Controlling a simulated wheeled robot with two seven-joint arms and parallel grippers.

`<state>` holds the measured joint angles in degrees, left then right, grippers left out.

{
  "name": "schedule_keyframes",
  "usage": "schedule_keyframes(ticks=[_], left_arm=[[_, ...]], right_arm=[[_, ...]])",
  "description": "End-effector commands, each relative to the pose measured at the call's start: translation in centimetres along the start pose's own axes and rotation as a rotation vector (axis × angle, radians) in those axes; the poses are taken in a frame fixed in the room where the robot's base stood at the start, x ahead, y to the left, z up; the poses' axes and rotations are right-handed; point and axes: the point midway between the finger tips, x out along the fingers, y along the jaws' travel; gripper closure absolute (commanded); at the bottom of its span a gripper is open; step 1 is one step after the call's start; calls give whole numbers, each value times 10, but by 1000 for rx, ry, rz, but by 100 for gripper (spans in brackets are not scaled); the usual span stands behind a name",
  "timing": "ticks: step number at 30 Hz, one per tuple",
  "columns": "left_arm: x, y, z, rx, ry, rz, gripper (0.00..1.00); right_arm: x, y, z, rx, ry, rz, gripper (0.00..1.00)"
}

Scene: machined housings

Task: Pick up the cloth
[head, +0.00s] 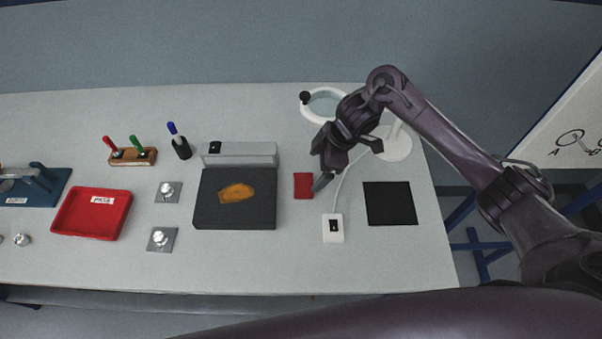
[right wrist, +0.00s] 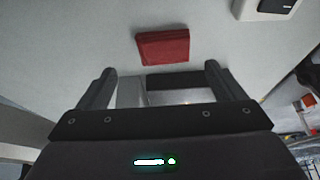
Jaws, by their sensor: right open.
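A small red folded cloth (head: 303,186) lies flat on the light grey table, just right of the dark block. It also shows in the right wrist view (right wrist: 162,46), beyond the fingertips. My right gripper (head: 321,178) is close to the cloth's right side in the head view. Its two fingers stand apart in the right wrist view (right wrist: 162,76), with nothing held between them. I cannot tell the exact height of the fingertips above the table. My left gripper is not in view.
A dark block (head: 235,217) with an orange patch lies left of the cloth. A white switch box (head: 333,228) with a cable and a black mat (head: 390,204) lie to the right. A ring lamp (head: 396,148) stands behind. A red tray (head: 92,213) is further left.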

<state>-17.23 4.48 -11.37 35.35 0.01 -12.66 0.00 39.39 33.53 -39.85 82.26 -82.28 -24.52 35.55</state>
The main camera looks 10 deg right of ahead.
Motion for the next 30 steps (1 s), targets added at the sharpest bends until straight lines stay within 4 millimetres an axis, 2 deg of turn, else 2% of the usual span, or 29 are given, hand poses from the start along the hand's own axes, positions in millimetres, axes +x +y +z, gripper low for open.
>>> schedule_keyframes(ticks=[1,5,10,13,18,23,30], left_arm=[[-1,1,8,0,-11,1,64],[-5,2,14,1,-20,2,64],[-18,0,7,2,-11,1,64],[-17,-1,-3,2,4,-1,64],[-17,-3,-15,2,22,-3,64],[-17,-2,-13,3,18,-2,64],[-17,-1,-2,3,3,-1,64]], right_arm=[[7,-2,-1,2,1,-4,11],[20,-3,-2,2,0,-3,11],[44,-8,-5,3,-1,-4,11],[59,-7,-4,1,-1,-3,11],[67,-6,-3,0,-1,0,11],[67,-6,-3,-1,-1,1,11],[66,-6,-3,0,-1,1,42]])
